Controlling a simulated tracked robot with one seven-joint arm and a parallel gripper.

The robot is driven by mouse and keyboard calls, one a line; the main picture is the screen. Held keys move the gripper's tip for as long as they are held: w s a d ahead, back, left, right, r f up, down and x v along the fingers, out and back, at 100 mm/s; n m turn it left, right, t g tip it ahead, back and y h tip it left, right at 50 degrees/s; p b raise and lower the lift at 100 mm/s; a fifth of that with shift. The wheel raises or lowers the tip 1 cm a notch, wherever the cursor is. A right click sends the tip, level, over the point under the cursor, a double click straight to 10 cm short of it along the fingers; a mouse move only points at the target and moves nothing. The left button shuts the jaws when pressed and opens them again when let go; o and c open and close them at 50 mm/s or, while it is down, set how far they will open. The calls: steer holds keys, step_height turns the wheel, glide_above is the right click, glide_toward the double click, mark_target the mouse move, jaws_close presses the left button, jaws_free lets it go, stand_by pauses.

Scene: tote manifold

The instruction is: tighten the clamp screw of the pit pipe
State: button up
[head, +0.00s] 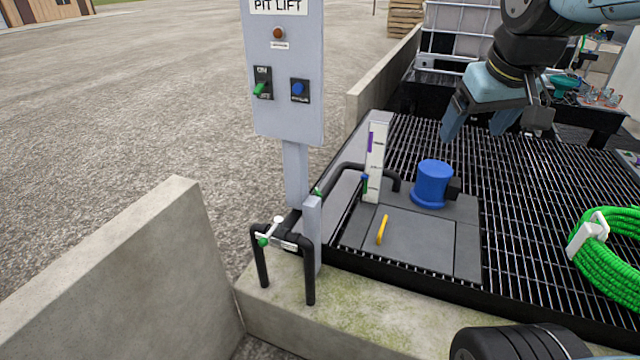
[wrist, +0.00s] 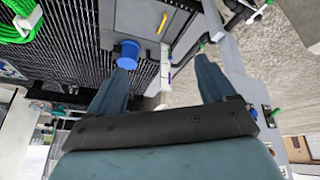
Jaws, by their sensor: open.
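The black pit pipe (head: 308,272) bends down over the concrete kerb beside a grey post. A pale clamp (head: 287,241) sits across its horizontal part. A small white handle (head: 278,220) stands above the clamp and a green knob (head: 263,241) sits at its left; I cannot tell which is the screw. My gripper (head: 472,128) is open and empty above the black grating, well right of and above the clamp. In the wrist view its two fingers (wrist: 165,62) are spread with nothing between them.
A grey PIT LIFT panel (head: 283,120) stands on a post behind the clamp. A blue pump (head: 433,183), a white gauge board (head: 374,150) and a yellow handle (head: 382,230) are on the grating's left side. A green hose coil (head: 620,262) lies at right. A concrete wall (head: 110,275) is at left.

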steer(key=w+a+r+n+g, duration=0.1)
steer(key=w+n, duration=0.1)
steer(key=w, duration=0.4)
steer(key=w+a+r+n, duration=0.1)
steer(key=w+a+n, duration=0.1)
steer(key=w, duration=0.3)
steer(key=n+g, duration=0.4)
steer(key=n, duration=1.3)
glide_above(318, 194)
steer(key=w, duration=0.2)
step_height(318, 194, down, 42)
steer(key=f, duration=1.3)
steer(key=shift+w+d+f, duration=0.15)
steer(key=shift+d+f, duration=0.05)
steer(key=shift+f, duration=0.05)
steer(key=shift+c, duration=0.3)
steer(key=c, duration=1)
